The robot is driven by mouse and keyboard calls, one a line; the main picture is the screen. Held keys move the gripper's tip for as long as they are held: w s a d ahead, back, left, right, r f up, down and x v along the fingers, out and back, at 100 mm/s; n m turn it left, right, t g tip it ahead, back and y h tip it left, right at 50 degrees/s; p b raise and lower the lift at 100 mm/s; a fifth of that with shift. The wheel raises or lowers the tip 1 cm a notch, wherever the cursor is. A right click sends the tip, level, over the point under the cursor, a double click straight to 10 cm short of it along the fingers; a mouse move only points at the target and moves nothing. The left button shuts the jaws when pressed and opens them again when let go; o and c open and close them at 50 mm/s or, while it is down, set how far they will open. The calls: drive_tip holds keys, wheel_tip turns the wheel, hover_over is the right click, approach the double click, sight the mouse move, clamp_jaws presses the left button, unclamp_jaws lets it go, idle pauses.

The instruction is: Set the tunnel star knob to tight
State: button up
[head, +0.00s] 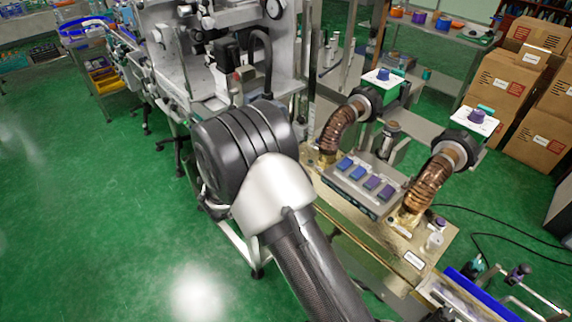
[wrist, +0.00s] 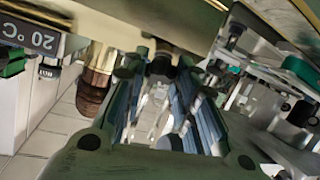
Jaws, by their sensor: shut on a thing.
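In the wrist view my gripper (wrist: 158,72) reaches under a pale metal plate, with a finger on each side of a small dark knob (wrist: 160,66). It is shut on this knob, which appears to be the tunnel star knob. The fingers and the plate's shadow hide most of the knob's outline, and I cannot read its setting. In the head view my large dark and white arm fills the middle, and I cannot make out the gripper or the knob there.
In the head view a brass-coloured bench (head: 385,245) carries two brown hoses (head: 430,183) and a box with coloured buttons (head: 362,182). Cartons (head: 508,85) stand at right.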

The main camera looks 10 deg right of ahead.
drive_tip(key=m+g, duration=0.1)
drive_tip(key=m, duration=0.1)
drive_tip(key=m+g+h, duration=0.1)
drive_tip(key=m, duration=0.1)
drive_tip(key=m+g+h, duration=0.1)
drive_tip(key=m+g, duration=0.1)
drive_tip(key=m, duration=0.1)
drive_tip(key=shift+w+a+r, duration=0.15)
drive_tip(key=shift+w, duration=0.15)
drive_tip(key=o, duration=1)
drive_tip(key=shift+o, duration=0.2)
drive_tip(key=v, duration=1.2)
drive_tip(key=shift+f, duration=0.25)
drive_tip(key=shift+w+r, duration=0.1)
